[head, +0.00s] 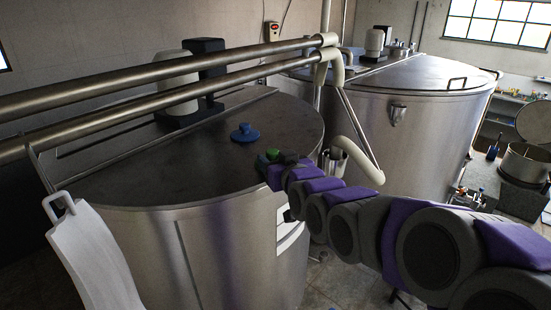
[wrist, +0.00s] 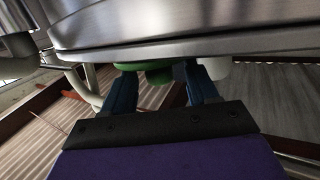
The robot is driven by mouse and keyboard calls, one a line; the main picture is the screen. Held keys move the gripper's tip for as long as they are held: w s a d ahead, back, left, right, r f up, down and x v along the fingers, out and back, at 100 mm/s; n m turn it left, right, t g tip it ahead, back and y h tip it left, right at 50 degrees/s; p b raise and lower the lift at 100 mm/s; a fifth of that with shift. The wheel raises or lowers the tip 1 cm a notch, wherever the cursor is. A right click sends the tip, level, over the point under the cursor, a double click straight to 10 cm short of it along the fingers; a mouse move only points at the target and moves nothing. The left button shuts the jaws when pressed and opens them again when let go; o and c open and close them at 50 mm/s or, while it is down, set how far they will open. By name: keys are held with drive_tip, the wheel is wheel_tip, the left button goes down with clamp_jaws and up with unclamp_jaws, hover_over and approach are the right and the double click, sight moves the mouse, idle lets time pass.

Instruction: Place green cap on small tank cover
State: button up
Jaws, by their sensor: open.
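The green cap (head: 272,153) is at the right front edge of the small tank cover (head: 190,165), the dark round metal top of the nearer tank. My gripper (head: 267,160) is at that edge, right by the cap. In the wrist view, my gripper (wrist: 161,68) has its two blue fingers spread. The green cap (wrist: 157,75) sits between them, with gaps showing on its sides. I cannot tell whether the cap rests on the cover. A blue cap (head: 245,133) sits on the cover farther back.
Two thick metal pipes (head: 170,68) cross above the cover. A larger tank (head: 400,110) stands at the right, with a curved pale hose (head: 360,155) between the tanks. A white handled panel (head: 95,255) is at the front left. Much of the cover is clear.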

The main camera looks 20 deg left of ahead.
drive_tip(key=shift+s+d+r, duration=0.15)
drive_tip(key=shift+s+d, duration=0.1)
drive_tip(key=shift+s, duration=0.4)
drive_tip(key=shift+s+d+r, duration=0.15)
drive_tip(key=shift+s+d, duration=0.05)
drive_tip(key=shift+s, duration=0.4)
drive_tip(key=w+d+b+v, duration=0.1)
drive_tip(key=v, duration=0.6)
drive_tip(key=s+d+f+m+g+h, duration=0.2)
drive_tip(key=s+d+f+g+h, duration=0.2)
drive_tip(key=s+d+f, duration=0.45)
drive_tip(key=s+d+f+m+g+h, duration=0.25)
drive_tip(key=s+d+f+h, duration=0.25)
drive_tip(key=d+f, duration=0.55)
drive_tip(key=s+d+f+m+g+h, duration=0.15)
drive_tip(key=s+d+g, duration=0.3)
drive_tip(key=s, duration=0.55)
drive_tip(key=s+d+f+m+g, duration=0.1)
drive_tip(key=s+d+m+g, duration=0.3)
drive_tip(key=s, duration=0.6)
wheel_tip(320, 180, down, 19)
drive_tip(key=n+t+b, duration=0.1)
drive_tip(key=b, duration=1.8)
drive_tip(key=shift+w+d+n, duration=0.15)
drive_tip(key=shift+d+n, duration=0.25)
